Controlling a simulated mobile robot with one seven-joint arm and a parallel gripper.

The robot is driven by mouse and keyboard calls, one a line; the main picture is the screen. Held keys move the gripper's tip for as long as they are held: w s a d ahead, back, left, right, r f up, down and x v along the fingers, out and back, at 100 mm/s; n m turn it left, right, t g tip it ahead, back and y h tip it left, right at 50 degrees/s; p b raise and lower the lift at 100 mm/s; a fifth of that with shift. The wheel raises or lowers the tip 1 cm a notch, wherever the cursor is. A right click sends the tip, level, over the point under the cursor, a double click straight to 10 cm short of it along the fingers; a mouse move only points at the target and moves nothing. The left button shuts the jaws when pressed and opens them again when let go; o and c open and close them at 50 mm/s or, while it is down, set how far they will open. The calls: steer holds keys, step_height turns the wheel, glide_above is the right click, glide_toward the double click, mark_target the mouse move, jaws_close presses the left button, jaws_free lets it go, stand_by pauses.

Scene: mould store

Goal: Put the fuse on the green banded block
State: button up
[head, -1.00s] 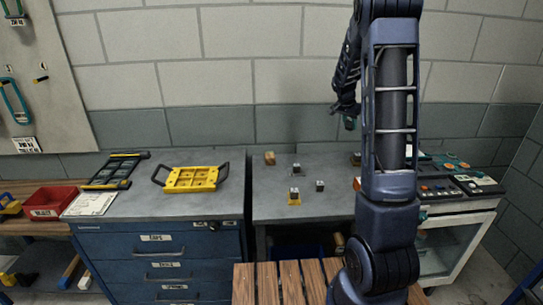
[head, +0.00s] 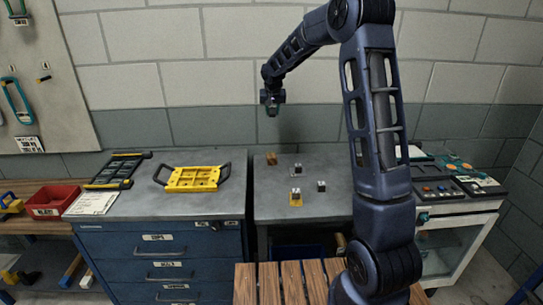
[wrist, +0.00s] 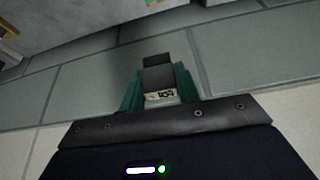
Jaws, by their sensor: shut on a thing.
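My gripper (head: 272,107) hangs in the air above the back of the grey bench, in front of the wall. In the wrist view its teal fingers (wrist: 160,88) are shut on the fuse (wrist: 158,75), a small dark block with a pale, marked end. Several small blocks stand on the bench below: an orange-brown one (head: 271,159), a grey one (head: 297,169), one on a yellow base (head: 295,196) and a dark one (head: 320,186). I cannot make out a green band on any of them. My arm hides part of the bench's right side.
A yellow tray with dark handles (head: 193,179) and a black rack (head: 118,171) lie on the blue drawer cabinet (head: 160,250). A red bin (head: 53,200) stands at far left. A control panel (head: 450,188) is at right. The bench front is clear.

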mark_target(271, 153)
steer(key=shift+a+f, duration=0.2)
steer(key=shift+f, duration=0.15)
step_height(271, 153, down, 19)
steer(key=shift+f, duration=0.1)
stand_by(0.3)
steer(key=shift+f, duration=0.15)
steer(key=o, duration=1)
steer(key=shift+c, duration=0.2)
